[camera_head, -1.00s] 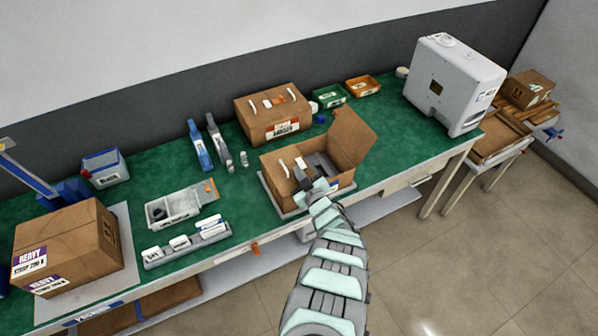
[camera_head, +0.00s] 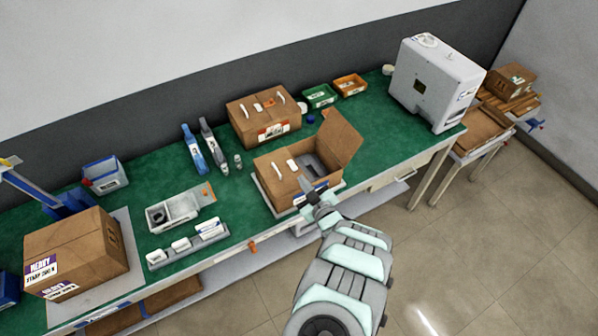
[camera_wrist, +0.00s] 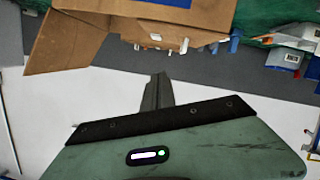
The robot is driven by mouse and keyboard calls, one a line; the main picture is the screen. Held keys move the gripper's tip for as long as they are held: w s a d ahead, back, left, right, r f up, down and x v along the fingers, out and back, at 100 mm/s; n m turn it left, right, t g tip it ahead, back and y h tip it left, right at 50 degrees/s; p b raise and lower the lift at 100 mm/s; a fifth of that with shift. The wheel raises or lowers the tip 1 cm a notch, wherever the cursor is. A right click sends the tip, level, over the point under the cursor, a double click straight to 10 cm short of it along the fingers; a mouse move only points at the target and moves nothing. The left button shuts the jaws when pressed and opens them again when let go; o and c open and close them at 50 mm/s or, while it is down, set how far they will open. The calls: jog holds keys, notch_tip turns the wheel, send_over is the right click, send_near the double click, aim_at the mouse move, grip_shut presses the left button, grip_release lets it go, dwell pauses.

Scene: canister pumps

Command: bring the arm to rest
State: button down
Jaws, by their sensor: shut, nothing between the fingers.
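My gripper (camera_head: 312,202) is just in front of the open cardboard box (camera_head: 278,191), near the bench's front edge. It is shut and holds nothing. In the wrist view my gripper's fingers (camera_wrist: 158,92) are together, pointing over a pale surface. A brown box with a flap (camera_wrist: 70,42) shows above them there.
The green bench (camera_head: 380,130) carries a closed carton (camera_head: 264,114), a large white machine (camera_head: 436,83), a grey tray (camera_head: 180,208) and a heavy-labelled box (camera_head: 75,250). A side table (camera_head: 480,135) stands at the right. The floor (camera_head: 460,230) in front is clear.

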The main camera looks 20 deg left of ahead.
jog(key=shift+s+d, duration=0.25)
jog(key=shift+s, duration=0.05)
jog(key=shift+w+d, duration=0.1)
